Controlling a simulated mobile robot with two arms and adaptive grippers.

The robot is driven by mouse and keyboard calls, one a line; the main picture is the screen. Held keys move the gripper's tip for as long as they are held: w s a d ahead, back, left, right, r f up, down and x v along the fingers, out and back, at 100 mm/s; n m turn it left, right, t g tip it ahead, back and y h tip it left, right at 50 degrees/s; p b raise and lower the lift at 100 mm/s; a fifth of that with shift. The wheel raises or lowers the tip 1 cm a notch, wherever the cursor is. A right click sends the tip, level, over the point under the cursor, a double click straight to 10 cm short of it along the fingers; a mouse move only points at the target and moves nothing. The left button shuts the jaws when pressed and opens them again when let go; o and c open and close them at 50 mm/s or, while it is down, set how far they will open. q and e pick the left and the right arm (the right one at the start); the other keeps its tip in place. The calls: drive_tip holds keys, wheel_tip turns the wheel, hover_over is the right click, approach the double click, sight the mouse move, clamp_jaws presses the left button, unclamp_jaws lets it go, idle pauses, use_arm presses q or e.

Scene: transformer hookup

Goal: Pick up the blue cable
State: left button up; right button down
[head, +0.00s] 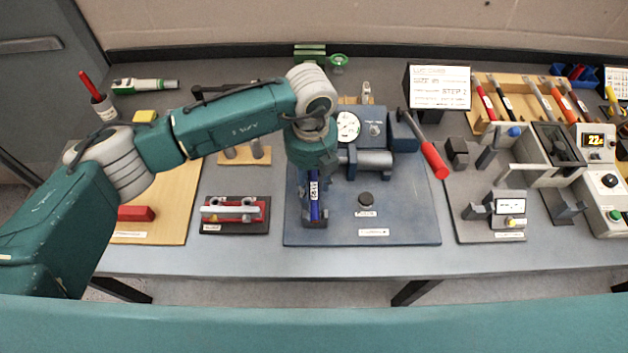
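A blue cylindrical piece (315,211) with a white label, which looks like the blue cable, stands out below my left wrist in the head view. It is at the left part of the blue-grey baseplate (400,232). My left gripper (313,218) points down right at this piece, with dark finger parts beside it. The wrist hides the upper end of the piece, and I cannot tell whether the fingers are closed on it or only around it. My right gripper is not in view.
The baseplate carries a round gauge (348,127), a grey cylinder (374,163) and a red-handled lever (434,160). A red-and-grey fixture (233,214) lies to the left. A tool rack (483,124) and instruments (596,150) fill the right. The bench's front strip (380,262) is clear.

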use_arm(q)
clamp_jaws()
drive_tip(key=shift+r, duration=0.15)
